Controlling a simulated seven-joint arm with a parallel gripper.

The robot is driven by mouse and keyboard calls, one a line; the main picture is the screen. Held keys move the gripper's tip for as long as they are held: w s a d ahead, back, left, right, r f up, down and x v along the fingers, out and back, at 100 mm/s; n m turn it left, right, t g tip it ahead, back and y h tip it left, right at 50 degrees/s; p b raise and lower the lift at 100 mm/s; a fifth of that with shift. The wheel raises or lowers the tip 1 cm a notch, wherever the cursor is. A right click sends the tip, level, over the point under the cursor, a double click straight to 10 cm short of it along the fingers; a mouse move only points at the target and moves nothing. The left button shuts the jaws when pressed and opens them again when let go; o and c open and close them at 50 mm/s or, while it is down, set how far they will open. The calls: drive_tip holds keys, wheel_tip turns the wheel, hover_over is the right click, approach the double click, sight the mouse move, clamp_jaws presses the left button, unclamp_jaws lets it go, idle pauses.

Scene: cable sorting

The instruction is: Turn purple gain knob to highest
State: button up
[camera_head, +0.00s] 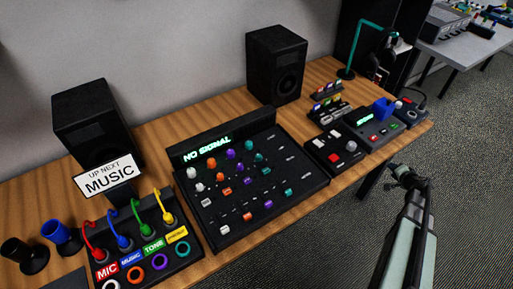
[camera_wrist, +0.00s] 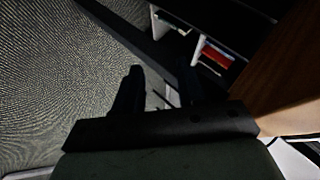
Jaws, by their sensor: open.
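The black mixer (camera_head: 289,208) lies on the wooden table in the head view, with rows of white, orange, purple and teal knobs. Its screen (camera_head: 207,147) reads NO SIGNAL. Purple knobs show in the upper rows, one (camera_head: 230,154) near the screen and another (camera_head: 245,168) below it. A purple cap (camera_head: 268,204) sits lower down. I cannot read which one is gain, nor its setting. My gripper is off the table's right front side, well apart from the mixer. In the wrist view my gripper (camera_wrist: 158,88) is open and empty, with dark fingers over the floor.
Two speakers (camera_head: 92,123) (camera_head: 276,66) stand behind the mixer. Left of it are a MUSIC sign (camera_head: 110,181) and a panel with coloured cables (camera_head: 152,262). Open floor (camera_head: 475,190) lies right.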

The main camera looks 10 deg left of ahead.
drive_tip(key=w+d+r+m+t, duration=0.1)
drive_tip(key=w+d+r, duration=0.25)
drive_tip(key=r, duration=0.35)
drive_tip(key=w+d+r+m+t+h, duration=0.1)
drive_tip(key=w+d+r+t, duration=0.1)
drive_tip(key=d+r, duration=0.35)
drive_tip(key=w+d+r+t, duration=0.1)
drive_tip(key=w+d+r, duration=0.15)
drive_tip(key=r, duration=0.55)
drive_tip(key=w+a+r+n+y, duration=0.3)
drive_tip(key=a+r, duration=0.6)
drive_tip(key=a+r+n+g+y, duration=0.1)
drive_tip(key=a+n+g+y, duration=0.25)
drive_tip(key=a+n, duration=0.95)
drive_tip(key=n+g+h, duration=0.3)
drive_tip(key=n+g, duration=1)
drive_tip(key=n, duration=0.5)
approach(231, 151)
drive_tip(key=shift+t, duration=0.35)
drive_tip(key=x, duration=0.8)
drive_tip(key=shift+s+a+f, duration=0.15)
drive_tip(key=shift+s+f, duration=0.2)
drive_tip(key=shift+s, duration=0.1)
